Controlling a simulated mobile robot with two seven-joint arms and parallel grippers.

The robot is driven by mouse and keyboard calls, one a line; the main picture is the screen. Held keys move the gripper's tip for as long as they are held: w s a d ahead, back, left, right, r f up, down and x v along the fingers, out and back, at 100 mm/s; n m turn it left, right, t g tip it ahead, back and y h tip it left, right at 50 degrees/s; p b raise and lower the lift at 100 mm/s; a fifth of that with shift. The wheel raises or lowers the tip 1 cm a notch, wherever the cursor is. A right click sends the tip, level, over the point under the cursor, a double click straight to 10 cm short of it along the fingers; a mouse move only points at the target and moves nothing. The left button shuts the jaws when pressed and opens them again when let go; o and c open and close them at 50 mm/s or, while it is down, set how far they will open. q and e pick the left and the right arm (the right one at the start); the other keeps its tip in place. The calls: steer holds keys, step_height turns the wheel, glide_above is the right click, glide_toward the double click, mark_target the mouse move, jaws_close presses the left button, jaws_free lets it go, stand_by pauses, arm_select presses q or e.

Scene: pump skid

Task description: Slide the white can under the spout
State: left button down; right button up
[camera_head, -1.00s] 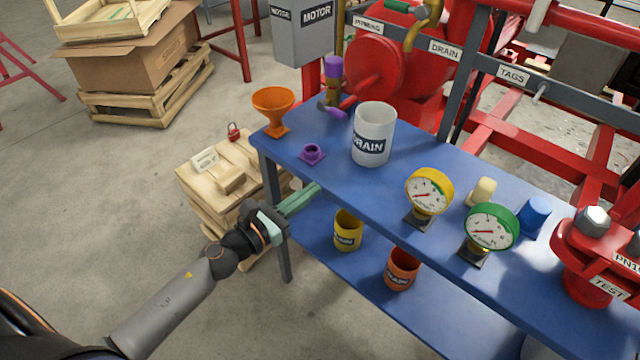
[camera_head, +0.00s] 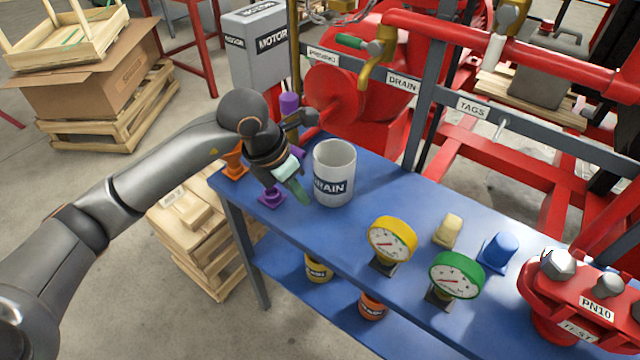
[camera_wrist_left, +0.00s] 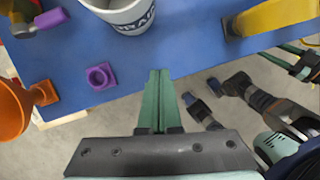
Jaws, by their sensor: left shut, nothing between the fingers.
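The white can (camera_head: 334,170) with a DRAIN label stands upright on the blue table near its back edge. Its lower part also shows at the top of the left wrist view (camera_wrist_left: 118,14). The brass spout (camera_head: 368,78) with a green handle hangs from the red pipe, behind and right of the can. My left gripper (camera_head: 303,195) is over the table just left of the can, its green fingers shut and empty; they also show in the left wrist view (camera_wrist_left: 158,100). I cannot tell whether they touch the can. Green and dark parts at that view's right edge may be my right gripper.
A purple flanged piece (camera_head: 271,198) and an orange funnel (camera_head: 235,162), partly hidden by my arm, are left of the can. A yellow gauge (camera_head: 392,240) and green gauge (camera_head: 456,276) stand in front right. Bare tabletop lies right of the can.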

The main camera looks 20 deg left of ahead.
arm_select(q)
steer(key=shift+n+y, duration=0.6)
steer(key=shift+y, duration=0.1)
steer(key=x, duration=0.2)
steer(key=a+x, duration=0.1)
steer(key=x, duration=0.5)
steer(key=shift+w+a+p, duration=0.3)
steer(key=shift+w+a, duration=0.1)
steer(key=shift+w, duration=0.05)
steer(key=w, duration=0.1)
steer(key=w+d, duration=0.1)
steer(key=shift+w+d+f, duration=0.15)
steer(key=shift+w+f, duration=0.2)
steer(key=shift+f, duration=0.05)
steer(key=shift+w+d+p, duration=0.25)
steer(key=shift+w+p, duration=0.1)
steer(key=shift+w, duration=0.3)
arm_select(e)
steer(key=shift+r, duration=0.65)
